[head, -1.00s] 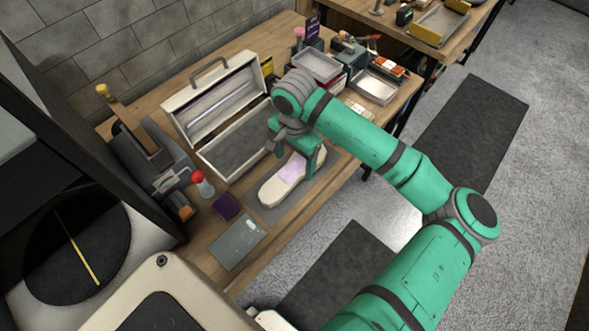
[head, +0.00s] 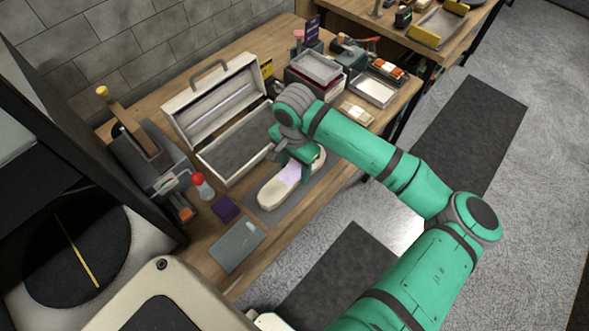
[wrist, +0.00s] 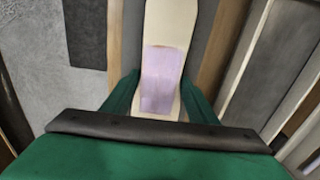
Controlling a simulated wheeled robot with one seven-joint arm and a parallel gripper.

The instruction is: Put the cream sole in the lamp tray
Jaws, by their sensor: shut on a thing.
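The cream sole (head: 272,195) lies lengthwise along the grey mat (head: 252,212) in the head view, with a pale lilac patch on top. In the wrist view the sole (wrist: 170,22) runs up between my green fingers, its patch facing the camera. My gripper (head: 300,163) is shut on the sole, one finger on each side of its middle; its fingertips also show in the wrist view (wrist: 160,97). My gripper hides part of the sole. The lamp tray (head: 210,168) is the open white box just behind, with a grey floor and a lamp tube in its raised lid.
The tray's front wall stands close behind the sole. A red-capped bottle (head: 201,186), a purple block (head: 225,208) and a grey plate (head: 238,245) are to the left. Stacked trays (head: 315,70) and a shallow white tray (head: 374,89) stand at the right. The tray floor looks clear.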

